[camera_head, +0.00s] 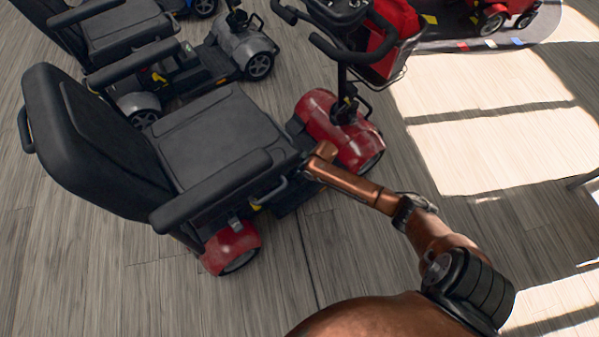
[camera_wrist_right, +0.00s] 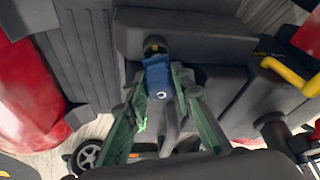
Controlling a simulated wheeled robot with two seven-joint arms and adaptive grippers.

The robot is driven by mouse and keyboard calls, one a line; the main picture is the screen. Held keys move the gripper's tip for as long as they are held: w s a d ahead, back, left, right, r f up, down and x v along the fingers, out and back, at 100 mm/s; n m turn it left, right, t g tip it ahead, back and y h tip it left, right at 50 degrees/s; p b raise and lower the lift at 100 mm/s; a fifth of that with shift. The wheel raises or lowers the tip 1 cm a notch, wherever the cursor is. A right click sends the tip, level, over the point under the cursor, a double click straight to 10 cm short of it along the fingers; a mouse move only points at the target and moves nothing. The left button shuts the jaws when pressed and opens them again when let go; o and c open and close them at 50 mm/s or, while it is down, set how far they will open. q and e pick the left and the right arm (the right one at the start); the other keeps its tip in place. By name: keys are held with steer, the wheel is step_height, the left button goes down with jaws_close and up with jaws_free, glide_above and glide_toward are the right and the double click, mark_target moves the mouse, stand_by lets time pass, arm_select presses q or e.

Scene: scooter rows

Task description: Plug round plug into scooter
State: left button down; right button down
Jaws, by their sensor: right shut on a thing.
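The red scooter (camera_head: 325,115) with a black seat stands in the middle of the head view. My right arm reaches in from the lower right to its side, between seat and front. In the right wrist view my right gripper (camera_wrist_right: 160,84) has green fingers shut on a blue plug (camera_wrist_right: 158,72). The plug's dark round end (camera_wrist_right: 154,46) is against or very near a dark grey box-like part (camera_wrist_right: 205,45) of the scooter. I cannot tell whether it is in a socket. In the head view the fingertips and plug are hidden. My left gripper is not in view.
A grey scooter (camera_head: 235,50) stands behind the red one at the upper left. The seat's armrest (camera_head: 210,190) is close to my right arm. A yellow lever (camera_wrist_right: 288,72) is right of the plug in the wrist view. Wooden floor (camera_head: 470,120) is clear at the right.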

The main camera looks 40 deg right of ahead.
steer(key=shift+s+p, duration=0.1)
steer(key=shift+p, duration=0.2)
stand_by(0.4)
stand_by(0.6)
steer(key=shift+p, duration=0.4)
stand_by(0.7)
steer(key=shift+f+b, duration=0.5)
steer(key=shift+f, duration=0.55)
stand_by(0.4)
steer(key=c, duration=1.6)
jaws_free()
steer(key=v, duration=1.2)
steer(key=shift+s, duration=0.1)
